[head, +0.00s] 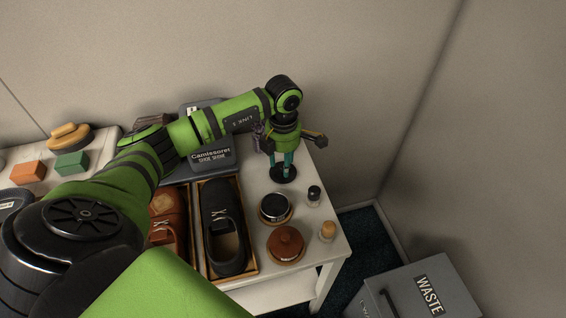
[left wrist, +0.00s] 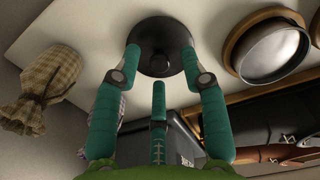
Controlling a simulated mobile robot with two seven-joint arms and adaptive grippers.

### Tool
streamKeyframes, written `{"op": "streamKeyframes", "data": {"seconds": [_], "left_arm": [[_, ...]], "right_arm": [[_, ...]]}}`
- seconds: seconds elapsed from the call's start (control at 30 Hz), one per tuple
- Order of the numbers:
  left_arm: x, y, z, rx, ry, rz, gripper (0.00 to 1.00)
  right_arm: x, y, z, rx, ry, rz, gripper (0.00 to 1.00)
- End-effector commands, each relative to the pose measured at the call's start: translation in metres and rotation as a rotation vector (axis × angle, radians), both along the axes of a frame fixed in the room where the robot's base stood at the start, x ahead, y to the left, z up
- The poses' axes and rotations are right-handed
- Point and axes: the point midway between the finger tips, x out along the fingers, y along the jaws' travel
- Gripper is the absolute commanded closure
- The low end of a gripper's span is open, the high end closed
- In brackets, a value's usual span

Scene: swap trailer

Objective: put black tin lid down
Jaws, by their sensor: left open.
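The black tin lid (head: 283,174) lies on the white table (head: 318,238), below my left gripper (head: 283,165). In the left wrist view the lid (left wrist: 160,47) shows as a dark round disc between the fingertips. My left gripper (left wrist: 162,72) has its teal fingers spread, pointing down, with tips close to the lid's rim; I cannot tell whether they touch it. An open round tin (head: 274,207) with a wooden rim stands nearby, and its pale round face shows in the left wrist view (left wrist: 270,50). My right gripper is out of view.
Black shoes (head: 222,235) and brown shoes (head: 165,215) lie in trays. A waste bin (head: 425,290) stands right.

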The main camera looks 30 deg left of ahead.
Motion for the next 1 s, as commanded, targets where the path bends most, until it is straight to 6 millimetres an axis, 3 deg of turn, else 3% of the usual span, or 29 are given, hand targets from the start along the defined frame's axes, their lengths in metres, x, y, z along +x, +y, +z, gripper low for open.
{"op": "streamKeyframes", "data": {"seconds": [0.3,0.5,0.7,1.0], "left_arm": [[0.002,0.001,0.067,0.002,-0.008,0.0,0.57],[0.001,0.0,0.098,0.001,-0.003,0.001,0.57],[0.0,0.001,0.11,0.001,-0.001,0.001,0.57],[0.0,0.0,0.11,0.001,-0.001,0.001,0.57]], "right_arm": [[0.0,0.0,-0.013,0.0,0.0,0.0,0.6],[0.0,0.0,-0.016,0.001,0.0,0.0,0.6],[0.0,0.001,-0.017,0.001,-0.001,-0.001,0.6],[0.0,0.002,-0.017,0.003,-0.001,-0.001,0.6]]}}
